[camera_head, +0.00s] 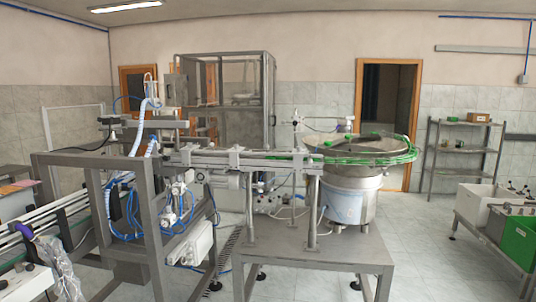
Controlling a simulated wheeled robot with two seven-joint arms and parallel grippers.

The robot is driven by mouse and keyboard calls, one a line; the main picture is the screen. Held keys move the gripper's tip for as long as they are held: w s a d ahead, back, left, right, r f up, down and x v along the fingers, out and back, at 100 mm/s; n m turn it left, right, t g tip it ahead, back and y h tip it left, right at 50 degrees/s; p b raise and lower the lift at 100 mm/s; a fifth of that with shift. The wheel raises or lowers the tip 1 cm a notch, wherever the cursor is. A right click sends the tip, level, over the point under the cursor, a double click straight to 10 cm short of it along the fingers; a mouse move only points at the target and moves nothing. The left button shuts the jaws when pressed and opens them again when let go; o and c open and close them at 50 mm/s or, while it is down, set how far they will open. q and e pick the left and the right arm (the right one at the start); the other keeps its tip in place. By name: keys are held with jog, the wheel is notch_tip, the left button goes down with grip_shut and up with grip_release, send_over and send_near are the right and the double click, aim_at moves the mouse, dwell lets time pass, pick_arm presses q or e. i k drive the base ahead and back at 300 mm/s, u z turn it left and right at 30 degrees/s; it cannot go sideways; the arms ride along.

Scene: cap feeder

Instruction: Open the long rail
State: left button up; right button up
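The long rail (250,160) runs level across the middle of the view, from the grey machine frame on the left to the round bowl feeder (352,185) on the right. Small clamps and brackets sit along it, and thin posts hold it up above a grey table. I cannot tell from this distance whether the rail is open or closed. The bowl feeder has a steel drum and a green rim (402,157). Neither of my grippers is in view.
The grey metal table (325,248) stands under the rail and feeder. A grey frame (152,235) with blue hoses and a conveyor (50,228) fill the left. A shelf (462,148) and a green crate (519,241) stand at the right. Tiled floor (425,240) is clear between table and crates.

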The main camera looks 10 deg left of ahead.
aim_at(266, 146)
jog(key=u, duration=0.35)
jog(key=i, duration=1.05)
jog(key=u, duration=0.35)
